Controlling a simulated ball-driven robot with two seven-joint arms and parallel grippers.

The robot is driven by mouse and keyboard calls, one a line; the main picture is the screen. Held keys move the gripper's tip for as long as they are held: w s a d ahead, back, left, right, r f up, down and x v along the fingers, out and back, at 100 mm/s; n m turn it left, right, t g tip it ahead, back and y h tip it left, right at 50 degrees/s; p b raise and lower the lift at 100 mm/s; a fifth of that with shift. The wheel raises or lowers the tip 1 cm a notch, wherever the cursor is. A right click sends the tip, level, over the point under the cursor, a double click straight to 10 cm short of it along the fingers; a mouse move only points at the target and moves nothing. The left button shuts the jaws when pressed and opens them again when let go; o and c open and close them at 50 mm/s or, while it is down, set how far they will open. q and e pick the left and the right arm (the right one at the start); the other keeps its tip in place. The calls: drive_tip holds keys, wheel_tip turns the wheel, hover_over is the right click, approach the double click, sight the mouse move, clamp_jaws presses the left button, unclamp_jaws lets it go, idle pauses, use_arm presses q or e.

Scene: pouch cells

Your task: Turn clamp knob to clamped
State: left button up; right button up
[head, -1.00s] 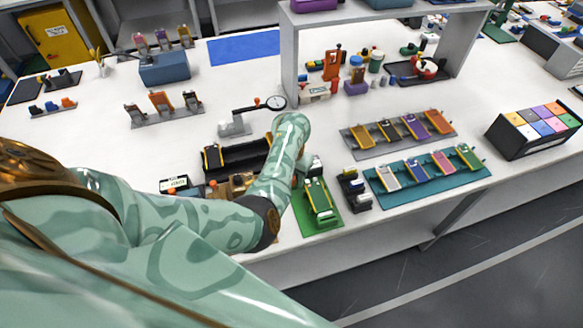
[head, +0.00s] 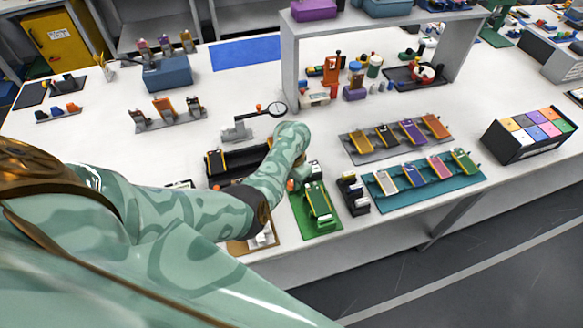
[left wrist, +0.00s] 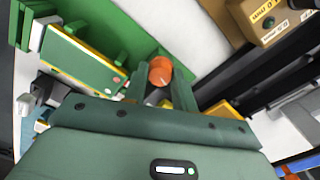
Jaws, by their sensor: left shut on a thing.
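My left gripper shows in the head view (head: 298,174) at the far left corner of the green clamp fixture (head: 318,222), mostly behind my forearm. In the left wrist view its two dark green fingers (left wrist: 163,88) are closed around an orange knob (left wrist: 160,70) with a pale mark line. The knob sits beside the green fixture's raised edge. A green and yellow pouch cell (head: 318,199) lies on the fixture; it also shows in the left wrist view (left wrist: 80,58). The knob's far side and underside are hidden. My right gripper is not in view.
A black tray (head: 232,162) and a dial gauge stand (head: 236,132) are left of the hand. A small black rack (head: 353,193) stands close right of the fixture, then a teal tray (head: 408,204) of cells. A tan box (left wrist: 268,20) is close by in the wrist view.

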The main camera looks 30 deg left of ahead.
sight(292, 182)
use_arm(q)
drive_tip(key=m+p, duration=0.1)
drive_tip(key=m, duration=0.2)
drive_tip(key=shift+r+m+p, duration=0.1)
drive_tip(key=shift+m+p, duration=0.75)
drive_tip(key=shift+m, duration=1.35)
drive_tip(key=o, duration=1)
wheel_tip(292, 182, up, 16)
drive_tip(key=p, duration=1)
drive_tip(key=shift+p, duration=0.4)
